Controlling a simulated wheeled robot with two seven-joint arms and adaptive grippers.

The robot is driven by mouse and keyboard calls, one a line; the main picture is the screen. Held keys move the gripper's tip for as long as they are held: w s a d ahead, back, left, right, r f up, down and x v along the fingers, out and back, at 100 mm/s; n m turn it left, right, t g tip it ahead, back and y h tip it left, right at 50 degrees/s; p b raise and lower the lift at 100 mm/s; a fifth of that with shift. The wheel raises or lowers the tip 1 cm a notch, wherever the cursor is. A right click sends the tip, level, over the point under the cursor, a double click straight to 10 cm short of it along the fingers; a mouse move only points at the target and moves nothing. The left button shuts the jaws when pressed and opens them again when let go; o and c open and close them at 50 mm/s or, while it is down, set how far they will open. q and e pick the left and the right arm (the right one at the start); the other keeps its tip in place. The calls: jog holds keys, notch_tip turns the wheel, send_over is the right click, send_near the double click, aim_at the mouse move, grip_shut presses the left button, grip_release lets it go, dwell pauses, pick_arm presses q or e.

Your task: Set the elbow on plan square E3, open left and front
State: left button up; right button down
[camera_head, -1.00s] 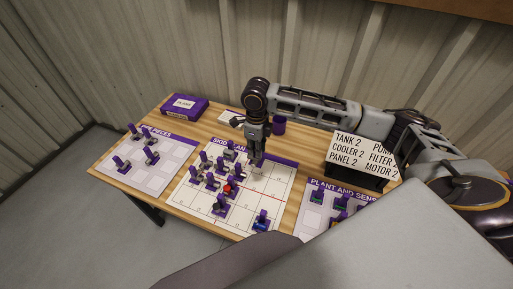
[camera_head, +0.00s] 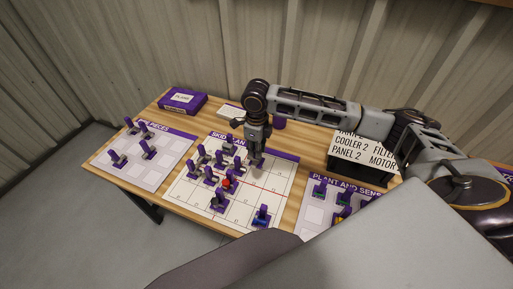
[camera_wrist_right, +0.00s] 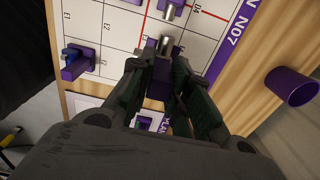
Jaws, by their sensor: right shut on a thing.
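My right gripper (camera_head: 257,158) points down over the back part of the white skid plan (camera_head: 268,198). In the right wrist view its dark fingers (camera_wrist_right: 161,80) are closed on the purple grip of a piece (camera_wrist_right: 158,86). A silver pipe end (camera_wrist_right: 165,45) shows just ahead of the fingers and appears to belong to this piece, the elbow. Another silver pipe end (camera_wrist_right: 171,8) lies beyond it. The fingers hide much of the held piece, so its openings and its exact square cannot be told. My left gripper is not in view.
Several purple-gripped pieces crowd the plan's left half, one with a red part (camera_head: 226,183). A blue piece (camera_head: 262,216) stands near its front edge. The pieces mat (camera_head: 168,172) is left, the plant mat (camera_head: 314,214) right. A purple cup (camera_head: 279,123) stands behind.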

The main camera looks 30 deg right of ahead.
aim_at(257, 163)
jog(key=shift+r+p, duration=0.1)
jog(key=shift+p, duration=0.65)
dwell(0.7)
jog(key=shift+f, duration=0.25)
jog(key=shift+f+b, duration=1.55)
jog(key=shift+f, duration=1)
jog(key=shift+f, duration=0.45)
jog(key=shift+f+b, duration=0.7)
jog(key=shift+f, duration=0.4)
jog(key=shift+f, duration=0.2)
jog(key=shift+p, duration=0.3)
jog(key=shift+f+b, duration=0.35)
jog(key=shift+f, duration=0.4)
dwell(0.9)
